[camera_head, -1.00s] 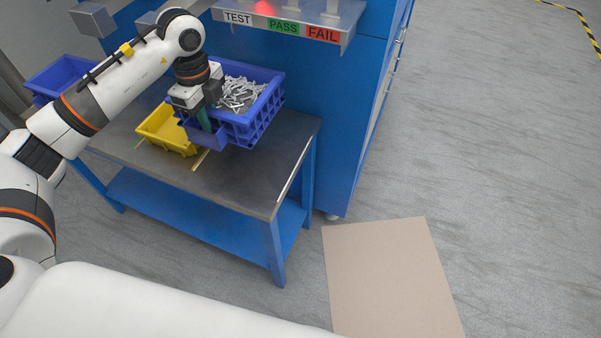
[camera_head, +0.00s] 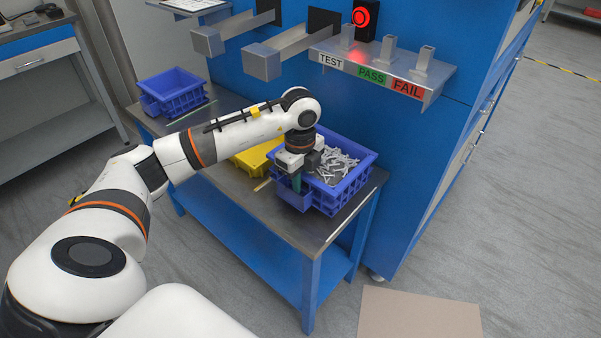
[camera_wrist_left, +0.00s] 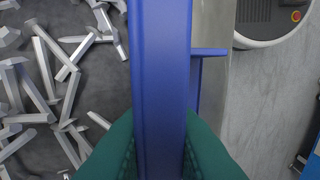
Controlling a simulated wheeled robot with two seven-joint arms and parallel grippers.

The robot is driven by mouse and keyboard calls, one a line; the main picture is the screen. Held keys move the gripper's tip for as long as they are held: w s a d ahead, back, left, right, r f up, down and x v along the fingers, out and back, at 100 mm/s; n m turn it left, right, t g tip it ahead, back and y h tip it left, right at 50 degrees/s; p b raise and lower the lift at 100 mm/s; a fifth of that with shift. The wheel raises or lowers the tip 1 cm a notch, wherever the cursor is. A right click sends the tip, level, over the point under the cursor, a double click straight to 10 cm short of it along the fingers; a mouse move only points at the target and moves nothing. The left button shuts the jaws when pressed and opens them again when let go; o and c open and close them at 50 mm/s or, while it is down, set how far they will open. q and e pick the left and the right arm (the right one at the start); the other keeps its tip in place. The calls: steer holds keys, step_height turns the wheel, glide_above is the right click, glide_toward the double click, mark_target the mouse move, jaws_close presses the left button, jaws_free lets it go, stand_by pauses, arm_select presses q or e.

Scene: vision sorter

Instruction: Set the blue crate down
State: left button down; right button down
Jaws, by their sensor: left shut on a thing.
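The blue crate (camera_head: 345,191) holds many grey metal pieces (camera_head: 335,167) and is at the right end of the workbench, low over the top or on it; I cannot tell whether its base touches. My left gripper (camera_head: 297,184) is shut on the crate's near-left wall. In the left wrist view, the green fingers (camera_wrist_left: 162,145) stand on both sides of the blue crate wall (camera_wrist_left: 160,70), with metal pieces to its left. My right gripper is not in view.
The workbench (camera_head: 238,193) has a yellow bin (camera_head: 256,157) beside the crate and another blue crate (camera_head: 172,93) at its far left. A blue cabinet (camera_head: 420,140) with a TEST, PASS, FAIL shelf stands behind. A flat tan sheet (camera_head: 420,315) lies on the floor.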

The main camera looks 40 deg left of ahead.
arm_select(q)
step_height(320, 180, down, 2)
steer(key=shift+w+f, duration=0.1)
steer(key=shift+f, duration=0.15)
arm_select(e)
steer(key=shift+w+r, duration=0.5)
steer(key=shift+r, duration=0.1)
arm_select(q)
steer(key=c, duration=1.4)
jaws_free()
steer(key=shift+f, duration=0.15)
steer(key=shift+o, duration=0.2)
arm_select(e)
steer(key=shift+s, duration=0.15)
